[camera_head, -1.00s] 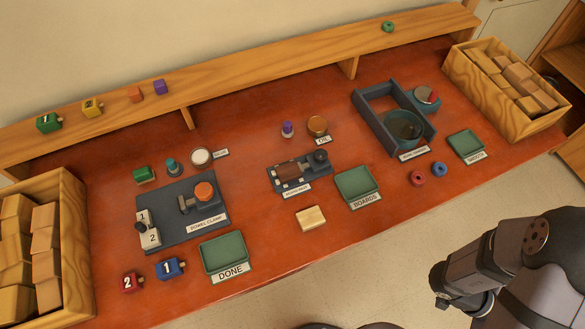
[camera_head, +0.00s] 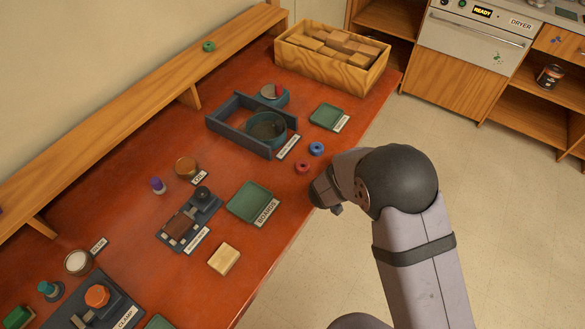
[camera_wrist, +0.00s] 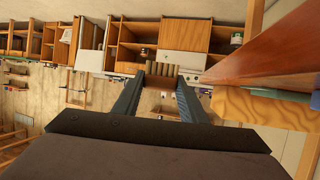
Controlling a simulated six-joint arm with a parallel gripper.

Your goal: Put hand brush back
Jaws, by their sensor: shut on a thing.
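My gripper (camera_wrist: 163,82) shows in the wrist view, with two dark fingers reaching forward. It is shut on a small brown thing with upright stripes (camera_wrist: 162,71) at the fingertips. This looks like the bristles of the hand brush, but most of it is hidden and I cannot be sure. In the head view my arm's end is beside the front edge of the red bench (camera_head: 150,150), over the floor. The fingers and the held thing cannot be made out there. No other hand brush shows.
A wooden crate of blocks (camera_head: 290,50) stands at the bench's far end. Green trays (camera_head: 232,200), a blue-grey frame (camera_head: 222,125) and red and blue rings (camera_head: 303,167) lie near the arm. A dryer (camera_head: 470,35) and open shelves (camera_head: 540,105) stand beyond clear floor.

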